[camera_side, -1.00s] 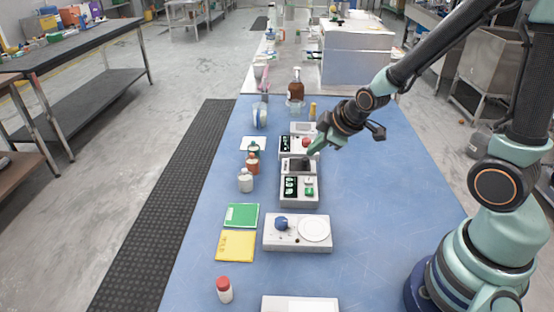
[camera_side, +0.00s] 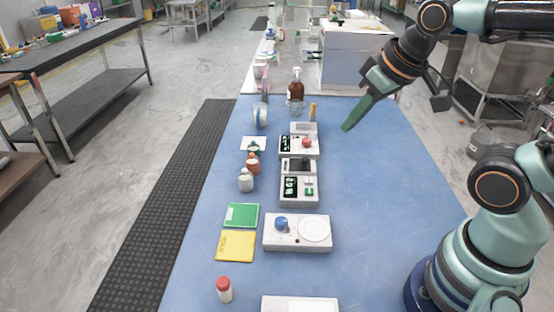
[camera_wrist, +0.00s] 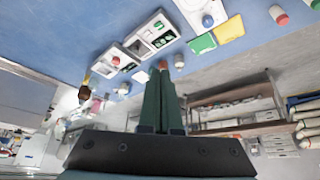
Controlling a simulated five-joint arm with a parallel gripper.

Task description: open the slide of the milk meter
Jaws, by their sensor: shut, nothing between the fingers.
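Two light boxes with black-and-green panels stand in a row on the blue table, and no readable label tells which is the milk meter. The nearer box (camera_side: 299,190) has a green part on its front half and a dark piece (camera_side: 305,164) in a recess at its back; it also shows in the wrist view (camera_wrist: 150,36). The farther box (camera_side: 299,147) carries a red knob (camera_side: 306,142). My gripper (camera_side: 347,128) is shut and empty, raised to the right of the farther box and touching nothing. Its closed fingers (camera_wrist: 159,75) show in the wrist view.
A white unit with a blue knob (camera_side: 281,223) and round plate (camera_side: 314,229) stands nearer the camera. Small bottles (camera_side: 246,181), green (camera_side: 242,215) and yellow (camera_side: 236,246) pads lie left. A brown bottle (camera_side: 296,87) stands behind. The table's right side is clear.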

